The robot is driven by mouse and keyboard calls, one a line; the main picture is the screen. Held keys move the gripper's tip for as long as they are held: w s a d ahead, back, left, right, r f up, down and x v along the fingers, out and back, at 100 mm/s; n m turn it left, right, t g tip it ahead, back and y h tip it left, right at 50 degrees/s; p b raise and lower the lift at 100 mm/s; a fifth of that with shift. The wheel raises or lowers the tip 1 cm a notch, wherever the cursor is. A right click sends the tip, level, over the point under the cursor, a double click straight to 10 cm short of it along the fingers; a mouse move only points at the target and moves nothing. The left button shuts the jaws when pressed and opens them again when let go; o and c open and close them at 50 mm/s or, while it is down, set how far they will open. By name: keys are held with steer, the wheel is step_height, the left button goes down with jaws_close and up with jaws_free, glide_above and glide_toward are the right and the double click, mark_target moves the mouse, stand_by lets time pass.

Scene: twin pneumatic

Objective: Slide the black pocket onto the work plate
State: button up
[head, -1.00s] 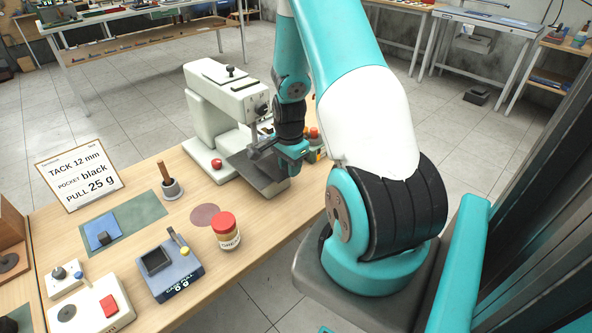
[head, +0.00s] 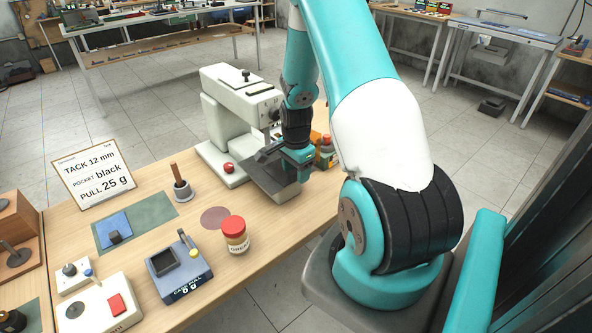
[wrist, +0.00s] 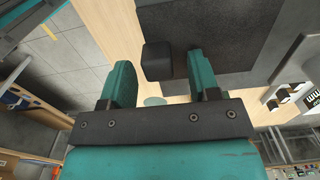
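The black pocket (wrist: 210,18) shows in the wrist view as a dark flat sheet at the top, with a black block-like grip (wrist: 157,60) at its near edge. My gripper (wrist: 160,66) is open, its two teal fingers apart on either side of this grip, with a gap on both sides. In the head view my gripper (head: 299,172) is low over the dark work plate (head: 272,186) in front of the white sewing machine (head: 236,120).
A blue pocket (head: 112,222) with a black grip lies on a green mat (head: 152,212). A sign (head: 92,172) reads "pocket black". More jars stand right behind my gripper.

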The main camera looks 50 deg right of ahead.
step_height(320, 180, up, 18)
steer(key=b, duration=0.1)
steer(key=shift+f+b, duration=0.25)
steer(key=shift+b, duration=0.05)
stand_by(0.3)
